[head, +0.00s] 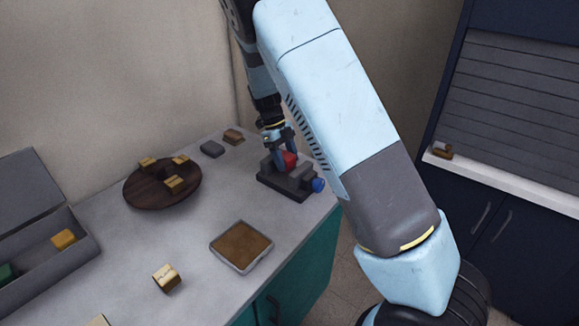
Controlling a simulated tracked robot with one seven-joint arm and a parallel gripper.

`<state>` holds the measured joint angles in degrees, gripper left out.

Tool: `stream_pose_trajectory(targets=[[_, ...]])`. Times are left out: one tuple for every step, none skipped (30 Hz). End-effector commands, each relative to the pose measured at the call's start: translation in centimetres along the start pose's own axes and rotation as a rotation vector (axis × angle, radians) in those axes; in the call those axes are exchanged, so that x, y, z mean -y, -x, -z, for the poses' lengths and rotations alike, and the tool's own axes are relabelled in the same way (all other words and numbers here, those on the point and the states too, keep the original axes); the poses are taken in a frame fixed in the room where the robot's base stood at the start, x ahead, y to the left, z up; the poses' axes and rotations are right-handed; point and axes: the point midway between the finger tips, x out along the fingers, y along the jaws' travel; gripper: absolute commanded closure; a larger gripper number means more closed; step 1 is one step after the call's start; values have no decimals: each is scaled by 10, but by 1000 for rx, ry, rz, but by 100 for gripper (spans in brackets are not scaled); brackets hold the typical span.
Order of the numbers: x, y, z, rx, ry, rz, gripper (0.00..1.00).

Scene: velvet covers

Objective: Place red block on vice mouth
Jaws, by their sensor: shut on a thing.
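The red block (290,160) is at the vice, between the fingers of my gripper (281,156) in the head view. My gripper points down and is shut on the block. The dark grey vice (284,186) with a blue knob (318,185) stands near the right edge of the grey table (205,214). The block is at the vice's mouth, low between its raised parts. My fingers hide part of the block, and I cannot tell whether its underside touches the vice.
A round wooden board (140,189) holds several tan blocks. A brown-topped tray (241,247) and a lettered block (166,278) lie nearer. An open grey case (62,262) is at left. Grey (212,149) and brown (233,137) pieces lie behind the vice.

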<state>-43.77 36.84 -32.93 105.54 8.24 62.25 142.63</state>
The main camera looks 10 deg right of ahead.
Motion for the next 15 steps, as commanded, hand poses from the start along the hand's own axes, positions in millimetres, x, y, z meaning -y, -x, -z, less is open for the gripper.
stream_pose_trajectory(targets=[[3, -4, -3, -2, -1, 0, 80], [5, -6, -5, -2, -2, -1, 80], [6, -11, -7, -3, -1, -1, 80], [5, -15, -8, -3, -1, 0, 80], [6, -19, -10, -3, -1, 0, 80], [5, -24, -12, -3, -1, 0, 80], [5, -28, -13, -4, 0, 0, 80], [5, -30, -14, -3, 0, 0, 80], [5, -32, -16, -1, 0, 0, 80], [5, -33, -16, -1, 0, 0, 80], [5, -33, -16, 0, 0, 0, 80], [5, -33, -16, 0, 0, 1, 80], [5, -33, -16, 0, 0, 1, 80], [5, -33, -16, 0, 0, 0, 80], [5, -33, -16, 0, 0, 0, 80]])
